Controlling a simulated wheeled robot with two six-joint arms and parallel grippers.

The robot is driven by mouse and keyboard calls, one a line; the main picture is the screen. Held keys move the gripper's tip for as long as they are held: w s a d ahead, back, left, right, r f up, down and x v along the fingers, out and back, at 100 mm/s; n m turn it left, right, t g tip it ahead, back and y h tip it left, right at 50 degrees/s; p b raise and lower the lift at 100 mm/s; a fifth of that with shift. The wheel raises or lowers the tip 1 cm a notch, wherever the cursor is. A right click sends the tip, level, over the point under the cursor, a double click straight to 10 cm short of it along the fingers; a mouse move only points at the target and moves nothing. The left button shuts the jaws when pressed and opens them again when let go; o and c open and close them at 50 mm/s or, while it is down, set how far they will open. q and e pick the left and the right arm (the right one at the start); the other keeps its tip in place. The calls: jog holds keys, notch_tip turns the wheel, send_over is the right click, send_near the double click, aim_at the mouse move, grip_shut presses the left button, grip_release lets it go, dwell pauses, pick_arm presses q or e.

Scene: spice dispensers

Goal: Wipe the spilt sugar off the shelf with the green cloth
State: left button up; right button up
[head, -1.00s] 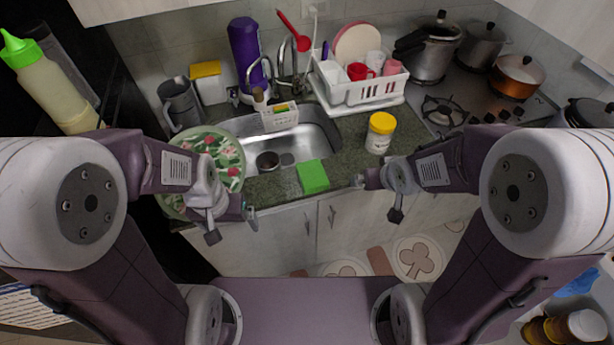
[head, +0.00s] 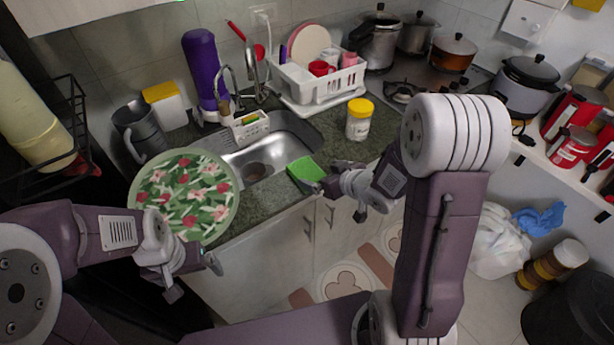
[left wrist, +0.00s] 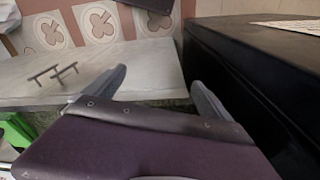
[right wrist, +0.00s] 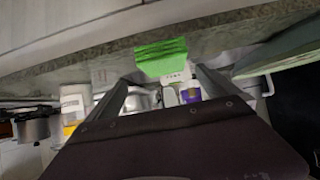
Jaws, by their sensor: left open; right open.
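The green cloth (head: 305,170) lies on the front edge of the dark counter, right of the sink. My right gripper (head: 337,188) is open at the cloth's right side, very close to it; I cannot tell if they touch. In the right wrist view the cloth (right wrist: 160,57) is ahead, between the open, empty fingers (right wrist: 160,88). My left gripper (head: 192,278) is open and empty, low in front of the cabinet, below the patterned plate. A white shelf (head: 570,182) at the right holds red canisters. I cannot make out any spilt sugar on it.
The patterned plate (head: 185,190) overhangs the counter edge at the left. The sink (head: 265,155), a yellow-lidded jar (head: 359,120) and a white dish rack (head: 320,82) stand behind the cloth. Red canisters (head: 575,112) crowd the shelf. Floor before the cabinets is free.

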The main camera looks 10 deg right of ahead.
aim_at(307, 171)
jog(key=shift+w+a+f, duration=0.6)
jog(key=shift+w+a, duration=0.3)
jog(key=shift+w+f, duration=0.35)
jog(key=x, duration=0.4)
jog(key=shift+w+a, duration=0.15)
jog(key=shift+w, duration=0.05)
pick_arm(q)
jog(key=shift+a+f, duration=0.3)
jog(key=shift+f, duration=0.1)
